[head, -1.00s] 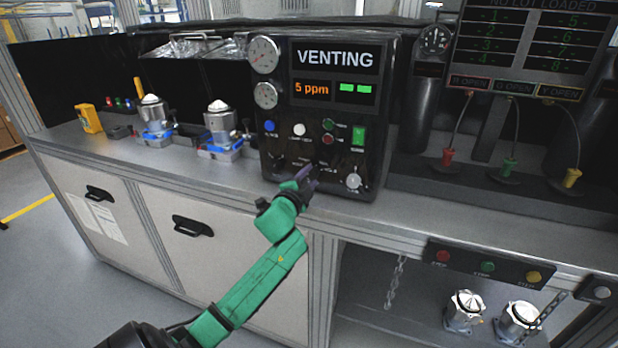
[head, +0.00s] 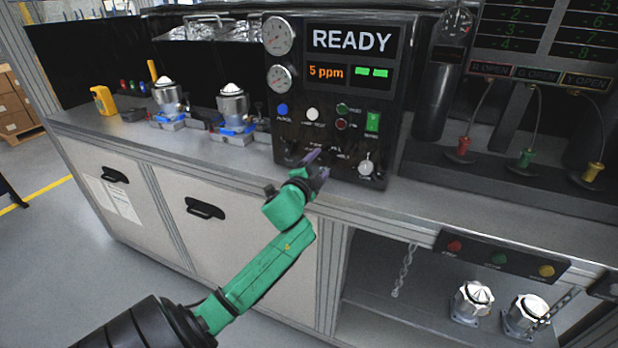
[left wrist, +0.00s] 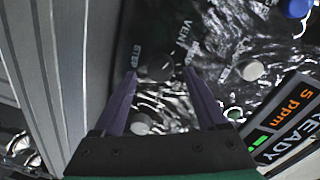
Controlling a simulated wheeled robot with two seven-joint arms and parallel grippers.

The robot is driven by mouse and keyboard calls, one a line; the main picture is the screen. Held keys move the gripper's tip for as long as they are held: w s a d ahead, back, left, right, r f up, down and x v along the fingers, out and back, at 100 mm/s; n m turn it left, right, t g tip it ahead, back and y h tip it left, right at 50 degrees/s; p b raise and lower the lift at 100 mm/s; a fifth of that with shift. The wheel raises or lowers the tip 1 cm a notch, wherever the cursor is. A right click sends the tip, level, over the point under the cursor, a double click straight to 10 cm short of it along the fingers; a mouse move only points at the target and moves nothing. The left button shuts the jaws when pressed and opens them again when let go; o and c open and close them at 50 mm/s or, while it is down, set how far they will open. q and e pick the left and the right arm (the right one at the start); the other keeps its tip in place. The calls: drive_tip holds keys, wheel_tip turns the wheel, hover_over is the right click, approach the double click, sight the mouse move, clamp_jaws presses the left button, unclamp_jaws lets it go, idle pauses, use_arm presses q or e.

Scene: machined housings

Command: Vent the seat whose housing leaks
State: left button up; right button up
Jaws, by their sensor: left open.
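The control panel (head: 330,110) stands on the bench; its display (head: 348,55) reads READY and 5 ppm beside two green bars. Two silver housings sit in blue-clamped seats left of it: the nearer housing (head: 233,105) and the farther housing (head: 168,97). I cannot tell from these frames which one leaks. My left gripper (head: 318,165) is at the panel's lower front. In the left wrist view its open fingers (left wrist: 160,78) point at a dark round knob (left wrist: 160,67) near the words VENT and STEP; contact is unclear. My right gripper is not in view.
Two gauges (head: 279,55) are on the panel's left. Two more housings (head: 473,301) stand on the lower shelf under a button strip (head: 500,258).

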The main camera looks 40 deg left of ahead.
use_arm(q)
drive_tip(key=b+v, duration=0.2)
drive_tip(key=v, duration=1.1)
drive_tip(key=shift+s, duration=0.1)
